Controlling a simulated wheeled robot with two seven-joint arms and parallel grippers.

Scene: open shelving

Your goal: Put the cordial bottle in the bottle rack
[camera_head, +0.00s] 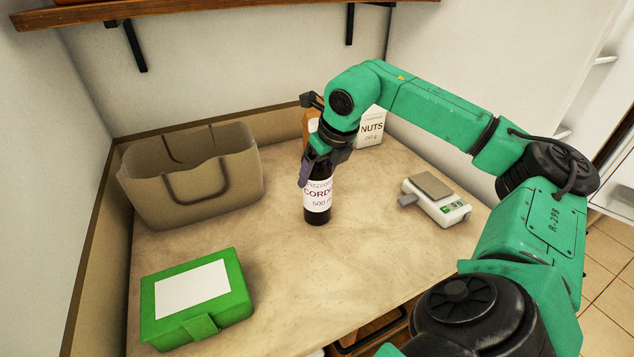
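The cordial bottle (317,200), dark with a white label, stands upright on the counter near its middle. My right gripper (320,168) is at the bottle's upper part, with a dark finger along its left side. The gripper and wrist hide the bottle's top, and I cannot tell whether the fingers are closed on it. My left gripper is out of view. I cannot make out a bottle rack for certain; a wooden-edged thing (372,333) shows only partly below the counter's front edge.
A beige bag (190,180) stands at the back left, a green box (195,300) at the front left. A white scale (440,203) is to the right of the bottle. A nuts package (371,128) is behind my arm. The counter (330,270) in front of the bottle is clear.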

